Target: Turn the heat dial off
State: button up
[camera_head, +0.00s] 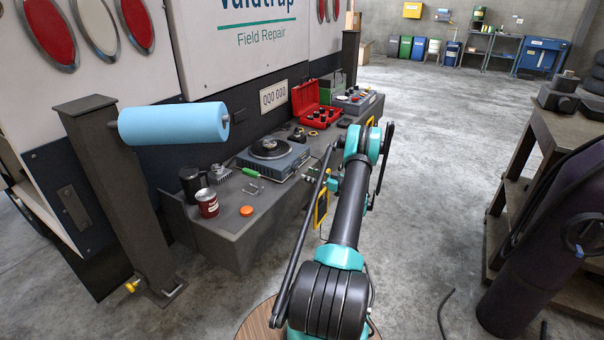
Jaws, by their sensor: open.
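A grey-blue heating unit (281,166) with a round black top (270,148) sits on the grey bench in the middle of the view. Its heat dial is too small to make out at this distance. My gripper (311,174) shows small and partly hidden behind my arm, just right of the heating unit. It is open, and I see nothing held in it. I cannot tell whether it touches the unit.
An open red case (317,116) stands behind. Open floor lies right of my arm.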

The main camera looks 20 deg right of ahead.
jog(key=v, duration=0.5)
jog(key=shift+s+d, duration=0.15)
jog(key=shift+s, duration=0.1)
jog(key=a+r+m+g+h, duration=0.15)
jog(key=a+r+g, duration=0.25)
jog(key=a+r, duration=0.6)
jog(key=s+a+r+m+g+h, duration=0.15)
jog(key=s+a, duration=0.25)
jog(key=a, duration=0.4)
jog(key=s+a+r+m+g+h, duration=0.1)
jog(key=s+a+r+g, duration=0.2)
jog(key=a, duration=0.4)
jog(key=s+a+m+h, duration=0.2)
jog(key=s+a+h, duration=0.1)
jog(key=s, duration=1.4)
jog(key=s+a+m+g+h, duration=0.1)
jog(key=s+a+h, duration=0.3)
jog(key=s, duration=1.3)
jog(key=shift+s+a+f+m, duration=0.25)
jog(key=shift+s+m, duration=0.15)
jog(key=shift+m, duration=0.1)
